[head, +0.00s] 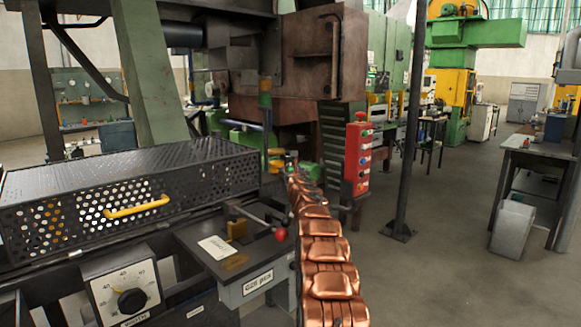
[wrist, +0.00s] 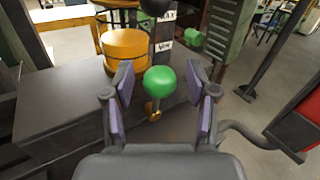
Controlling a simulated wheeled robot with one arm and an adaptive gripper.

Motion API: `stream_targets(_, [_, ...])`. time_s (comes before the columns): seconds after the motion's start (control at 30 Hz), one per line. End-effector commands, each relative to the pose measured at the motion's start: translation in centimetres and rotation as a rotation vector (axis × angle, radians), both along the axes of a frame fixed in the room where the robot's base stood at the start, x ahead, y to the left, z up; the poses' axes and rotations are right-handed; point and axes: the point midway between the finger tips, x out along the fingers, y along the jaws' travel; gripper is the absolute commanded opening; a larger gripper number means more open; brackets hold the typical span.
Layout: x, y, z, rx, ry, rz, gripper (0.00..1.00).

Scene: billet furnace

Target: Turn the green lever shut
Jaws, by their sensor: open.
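The green lever shows in the wrist view as a round green knob (wrist: 160,82) above a short brass-coloured stem (wrist: 153,112). My gripper (wrist: 160,73) is open, with one purple-padded finger on each side of the knob. Gaps show between the knob and both pads, so it does not look gripped. How deep the knob sits between the fingers is hard to tell. The lower end of the stem is partly hidden. In the head view my copper-coloured arm reaches away from me, and the green knob cannot be made out clearly beyond its far end.
A yellow cylinder (wrist: 125,52) and a dark post with labels (wrist: 165,32) stand just beyond the knob. A red button box (head: 358,160) is right of my arm. A red-knobbed lever (head: 281,234) and a perforated cover (head: 110,190) are left. Open floor (head: 440,260) lies right.

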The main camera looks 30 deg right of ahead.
Motion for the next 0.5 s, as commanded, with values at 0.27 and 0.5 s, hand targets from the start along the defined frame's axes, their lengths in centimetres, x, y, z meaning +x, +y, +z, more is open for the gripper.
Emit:
stream_targets(0.27, [0.32,-0.16,0.11,0.001,-0.003,0.0,0.57])
stream_targets(0.5, [0.33,-0.14,0.06,0.001,-0.003,0.0,0.53])
